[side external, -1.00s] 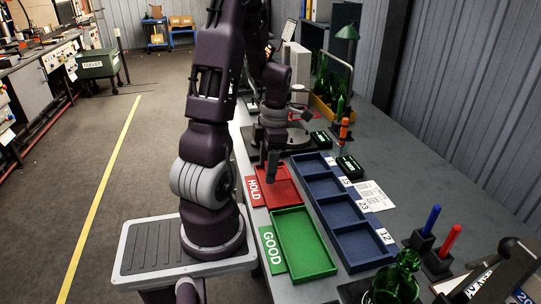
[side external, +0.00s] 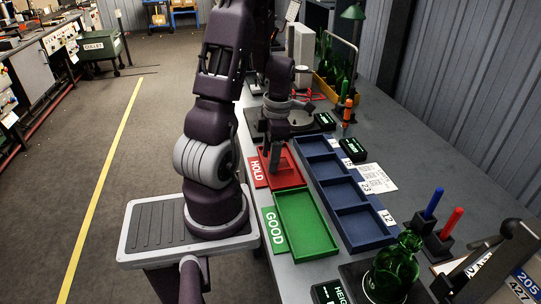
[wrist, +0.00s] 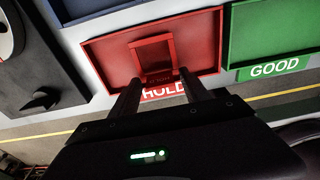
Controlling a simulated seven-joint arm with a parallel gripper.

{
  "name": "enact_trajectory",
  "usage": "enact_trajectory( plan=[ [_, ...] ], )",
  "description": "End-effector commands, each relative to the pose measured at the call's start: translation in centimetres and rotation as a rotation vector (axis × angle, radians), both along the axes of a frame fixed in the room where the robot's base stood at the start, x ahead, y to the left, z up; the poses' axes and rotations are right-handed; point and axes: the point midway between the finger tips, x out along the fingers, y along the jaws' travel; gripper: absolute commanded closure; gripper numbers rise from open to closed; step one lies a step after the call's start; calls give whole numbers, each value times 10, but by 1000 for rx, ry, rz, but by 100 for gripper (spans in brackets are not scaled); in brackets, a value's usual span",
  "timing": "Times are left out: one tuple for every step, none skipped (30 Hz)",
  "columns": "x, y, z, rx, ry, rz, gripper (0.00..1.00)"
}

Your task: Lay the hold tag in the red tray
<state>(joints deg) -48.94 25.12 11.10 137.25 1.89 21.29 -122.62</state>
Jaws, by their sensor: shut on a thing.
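The hold tag (wrist: 154,51) is a red, square, frame-like piece in the wrist view, with small pale lettering along its near edge. My gripper (wrist: 157,80) is shut on that near edge, one dark finger on each side. The tag is over the floor of the red tray (wrist: 98,62); whether it touches the floor I cannot tell. In the side view my gripper (side external: 275,169) points down at the left part of the red tray (side external: 293,183), beside the HOLD label. The tag is hard to make out there.
A green tray (side external: 306,228) marked GOOD lies in front of the red one. A blue compartment tray (side external: 353,205) runs along their right. A green bottle (side external: 397,262) and pen holders stand at the near right. The dark rotary machine (wrist: 40,60) is left in the wrist view.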

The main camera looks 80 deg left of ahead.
Motion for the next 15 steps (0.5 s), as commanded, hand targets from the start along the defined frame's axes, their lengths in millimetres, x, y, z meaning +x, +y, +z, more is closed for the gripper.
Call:
enact_trajectory(
  plan=[
    [0, 0, 0, 0, 0, 0, 84],
    [0, 0, 0, 0, 0, 0, 84],
    [0, 0, 0, 0, 0, 0, 84],
    [0, 0, 0, 0, 0, 0, 84],
    [0, 0, 0, 0, 0, 0, 84],
    [0, 0, 0, 0, 0, 0, 84],
    [0, 0, -1, 0, 0, 0, 84],
    [0, 0, -1, 0, 0, 0, 84],
    [0, 0, -1, -1, 0, 0, 84],
    [0, 0, -2, -1, 0, -1, 84],
    [0, 0, -2, -1, 0, -1, 84],
    [0, 0, -3, -1, 0, -1, 84],
    [0, 0, -3, -1, 0, -1, 84],
    [0, 0, -4, -1, 0, -1, 84],
    [0, 0, -4, -1, 0, -1, 84]
  ],
)
